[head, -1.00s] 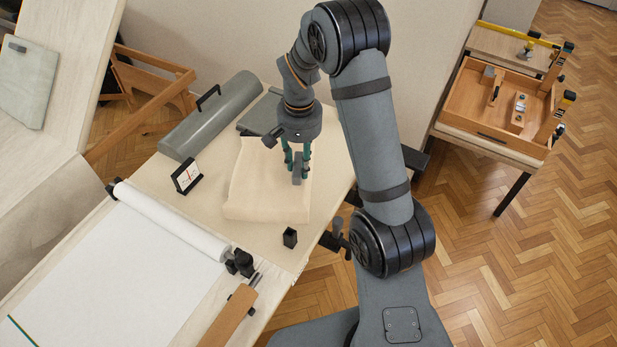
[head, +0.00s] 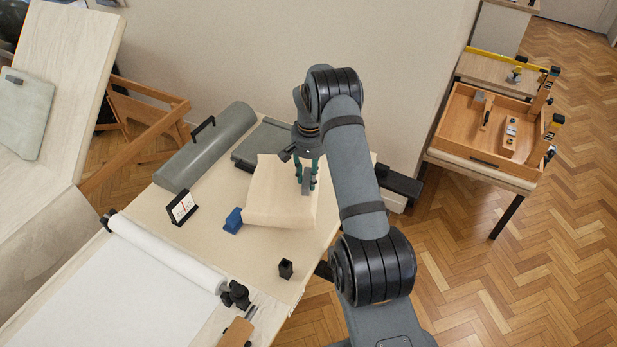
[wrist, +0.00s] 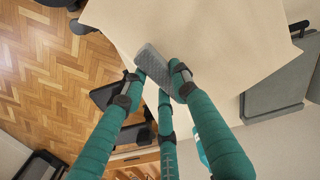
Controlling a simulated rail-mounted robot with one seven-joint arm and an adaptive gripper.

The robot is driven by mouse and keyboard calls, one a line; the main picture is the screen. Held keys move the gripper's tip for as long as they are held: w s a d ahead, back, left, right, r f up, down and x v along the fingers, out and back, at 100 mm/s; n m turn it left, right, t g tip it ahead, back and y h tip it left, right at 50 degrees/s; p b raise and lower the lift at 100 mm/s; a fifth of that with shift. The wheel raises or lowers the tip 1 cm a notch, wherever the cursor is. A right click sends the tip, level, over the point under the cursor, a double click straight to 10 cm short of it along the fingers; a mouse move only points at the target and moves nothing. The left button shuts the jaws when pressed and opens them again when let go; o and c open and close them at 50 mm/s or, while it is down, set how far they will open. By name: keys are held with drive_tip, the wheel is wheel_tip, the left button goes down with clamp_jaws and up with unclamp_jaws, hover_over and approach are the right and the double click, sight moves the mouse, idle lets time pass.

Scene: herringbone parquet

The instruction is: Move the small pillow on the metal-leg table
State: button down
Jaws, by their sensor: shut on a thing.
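The small pillow, a beige square cushion (head: 268,195), is over the workbench in the head view, with a grey grip block (head: 306,187) on it. My gripper (head: 307,174) has its green fingers shut on that block. The wrist view shows the fingers (wrist: 162,85) around the grey block (wrist: 151,66), with the beige pillow (wrist: 215,35) spread behind. The pillow looks lifted, but its gap to the bench is hard to judge. The metal-leg table (head: 485,176), with dark legs, stands at the right.
A wooden tray (head: 467,137) with tools occupies much of the metal-leg table. Parquet floor lies between bench and table.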

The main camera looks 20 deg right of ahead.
drive_tip(key=shift+f, duration=0.1)
wheel_tip(320, 180, down, 8)
drive_tip(key=b, duration=0.8)
drive_tip(key=shift+f, duration=0.2)
idle(0.4)
drive_tip(key=c, duration=1.3)
unclamp_jaws()
drive_tip(key=o, duration=0.3)
wheel_tip(320, 180, up, 12)
drive_tip(key=shift+s+r, duration=0.1)
drive_tip(key=shift+s, duration=0.05)
